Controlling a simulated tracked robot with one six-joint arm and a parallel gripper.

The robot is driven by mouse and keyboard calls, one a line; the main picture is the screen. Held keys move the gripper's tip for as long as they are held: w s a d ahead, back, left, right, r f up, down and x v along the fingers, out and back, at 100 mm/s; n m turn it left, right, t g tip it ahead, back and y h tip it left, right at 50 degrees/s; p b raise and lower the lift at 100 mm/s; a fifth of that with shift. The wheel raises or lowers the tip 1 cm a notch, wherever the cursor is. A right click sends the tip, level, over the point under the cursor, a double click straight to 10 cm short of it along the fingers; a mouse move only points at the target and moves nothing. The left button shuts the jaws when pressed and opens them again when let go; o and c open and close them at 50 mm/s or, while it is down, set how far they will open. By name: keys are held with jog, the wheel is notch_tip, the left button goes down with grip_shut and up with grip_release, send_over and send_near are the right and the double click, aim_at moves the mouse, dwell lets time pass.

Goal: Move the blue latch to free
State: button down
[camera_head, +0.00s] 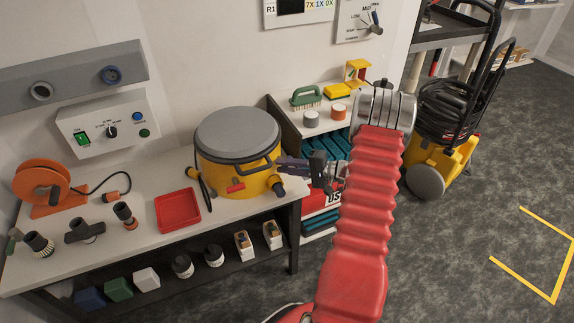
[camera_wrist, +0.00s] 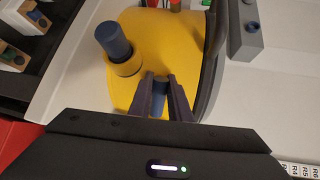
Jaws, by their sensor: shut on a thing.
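The yellow drum (camera_head: 215,174) with a grey lid (camera_head: 238,133) stands on the bench. My gripper (camera_head: 281,164) reaches its right side from the right. In the wrist view, my gripper (camera_wrist: 160,80) is shut on a small blue latch (camera_wrist: 159,84) against the yellow drum wall (camera_wrist: 165,45). The fingers hide most of the latch, so I cannot tell its exact position. In the head view the latch is hidden by my gripper. A red latch (camera_head: 236,187) shows on the drum's front.
A blue-ended port (camera_wrist: 114,42) stands out from the drum beside my fingers; it also shows in the head view (camera_head: 278,185). A red tray (camera_head: 177,211) lies left of the drum. A shelf unit (camera_head: 290,121) stands behind.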

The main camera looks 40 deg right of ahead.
jog(key=shift+s+a+f+n, duration=0.1)
jog(key=shift+a+f+n, duration=0.2)
jog(key=shift+f+n, duration=0.1)
jog(key=c, duration=2)
grip_release()
jog(key=o, duration=0.4)
jog(key=shift+d+r, duration=0.15)
jog(key=shift+d, duration=0.05)
jog(key=shift+c, duration=0.2)
jog(key=v, duration=1.3)
jog(key=shift+s+d, duration=0.15)
jog(key=shift+s, duration=0.15)
